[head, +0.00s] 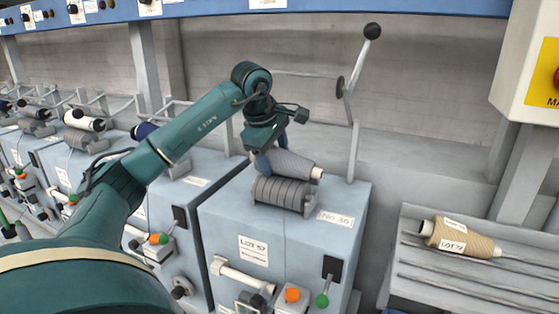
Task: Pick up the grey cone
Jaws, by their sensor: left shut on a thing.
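The grey cone (291,164) lies on its side just above a dark grooved roller (284,193) on top of the pale blue machine housing. Its narrow pale tip points right. My left gripper (266,160) is shut on the wide left end of the grey cone, coming down from above. Whether the cone touches the roller I cannot tell. My right gripper is not in view.
A tan cone (463,238) labelled LOT 72 lies on a slatted grey rack at right. A lever with a black ball (372,31) rises behind the grey cone. More machine units with cones (84,121) stand at left. A blue rail crosses the top.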

